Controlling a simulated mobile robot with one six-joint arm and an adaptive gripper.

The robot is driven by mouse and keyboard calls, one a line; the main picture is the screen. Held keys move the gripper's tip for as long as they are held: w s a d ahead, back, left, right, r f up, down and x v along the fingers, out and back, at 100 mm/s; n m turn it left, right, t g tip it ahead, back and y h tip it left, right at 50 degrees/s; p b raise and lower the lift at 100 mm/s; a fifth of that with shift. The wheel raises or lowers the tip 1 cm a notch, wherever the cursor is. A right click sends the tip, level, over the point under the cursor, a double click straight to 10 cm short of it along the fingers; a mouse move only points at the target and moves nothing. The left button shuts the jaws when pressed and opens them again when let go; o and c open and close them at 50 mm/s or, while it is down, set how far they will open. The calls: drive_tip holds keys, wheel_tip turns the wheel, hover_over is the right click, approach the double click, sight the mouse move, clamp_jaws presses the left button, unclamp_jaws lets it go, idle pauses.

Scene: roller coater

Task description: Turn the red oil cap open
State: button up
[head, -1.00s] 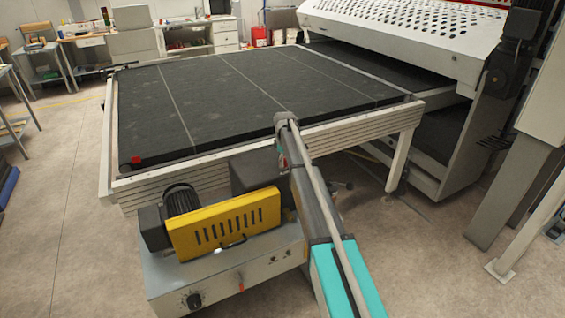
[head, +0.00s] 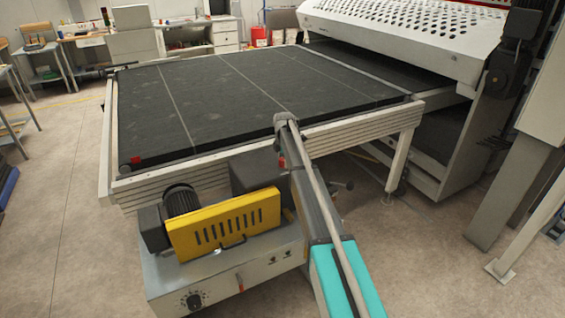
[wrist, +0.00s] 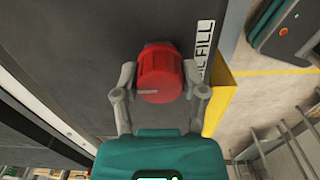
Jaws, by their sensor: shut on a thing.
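The red oil cap (wrist: 160,76) is a ribbed red knob on a dark grey housing, seen in the wrist view. A short light line marks its face. My gripper (wrist: 160,84) has one grey finger on each side of the cap and is shut on it. White lettering (wrist: 205,52), partly reading "FILL", stands on the housing just right of the cap.
A yellow guard (head: 225,222) and a motor (head: 180,199) sit left of my arm on a grey control box (head: 165,280). The black conveyor bed (head: 220,95) lies behind. Open floor (head: 400,265) is at the right.

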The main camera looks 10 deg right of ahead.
drive_tip(key=shift+s+a+n, duration=0.2)
drive_tip(key=shift+s+n, duration=0.05)
drive_tip(key=shift+n, duration=0.85)
drive_tip(key=o, duration=1.1)
drive_tip(key=shift+d, duration=0.1)
drive_tip(key=shift+o, duration=0.2)
